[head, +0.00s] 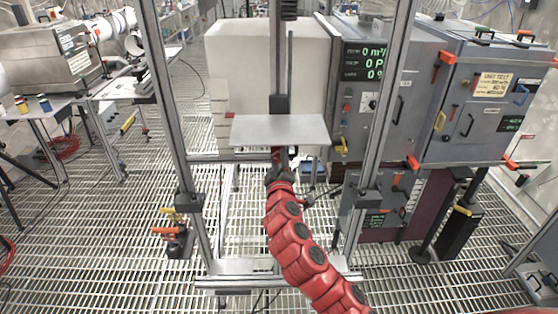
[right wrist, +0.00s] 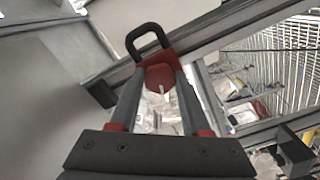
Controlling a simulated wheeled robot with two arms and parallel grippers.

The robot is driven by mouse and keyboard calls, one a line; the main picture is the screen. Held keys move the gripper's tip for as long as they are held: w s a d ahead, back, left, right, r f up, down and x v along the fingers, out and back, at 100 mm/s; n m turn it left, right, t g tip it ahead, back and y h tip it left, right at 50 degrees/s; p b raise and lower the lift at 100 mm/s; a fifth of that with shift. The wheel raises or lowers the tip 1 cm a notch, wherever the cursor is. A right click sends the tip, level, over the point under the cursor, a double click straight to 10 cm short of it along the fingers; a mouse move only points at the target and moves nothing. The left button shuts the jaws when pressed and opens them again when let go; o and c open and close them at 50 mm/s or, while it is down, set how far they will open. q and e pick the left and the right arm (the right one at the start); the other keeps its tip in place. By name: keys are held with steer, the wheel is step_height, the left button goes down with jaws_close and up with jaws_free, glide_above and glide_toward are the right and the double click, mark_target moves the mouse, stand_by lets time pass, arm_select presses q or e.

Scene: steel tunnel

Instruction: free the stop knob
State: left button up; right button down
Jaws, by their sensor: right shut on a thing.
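My right gripper (head: 279,172) reaches up from the bottom of the head view to just under a flat metal plate (head: 280,131) on an upright frame. In the right wrist view, its two grey fingers (right wrist: 158,78) are shut on a red, faceted knob (right wrist: 160,79), which I take for the stop knob. A black loop handle (right wrist: 147,37) stands just beyond the knob. In the head view the gripper and the plate largely hide the knob. My left gripper is not in view.
The frame's posts (head: 166,100) stand left and right of my arm, with a low crossbar (head: 280,282) beneath. Grey control cabinets (head: 470,100) stand at the right, and a table (head: 40,112) at the left. Open grating floor (head: 90,250) lies at the lower left.

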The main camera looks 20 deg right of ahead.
steer(key=n+p, duration=0.1)
steer(key=n, duration=0.3)
steer(key=shift+n, duration=0.4)
steer(key=shift+r, duration=0.1)
steer(key=shift+c, duration=1.8)
jaws_free()
steer(key=shift+s, duration=0.1)
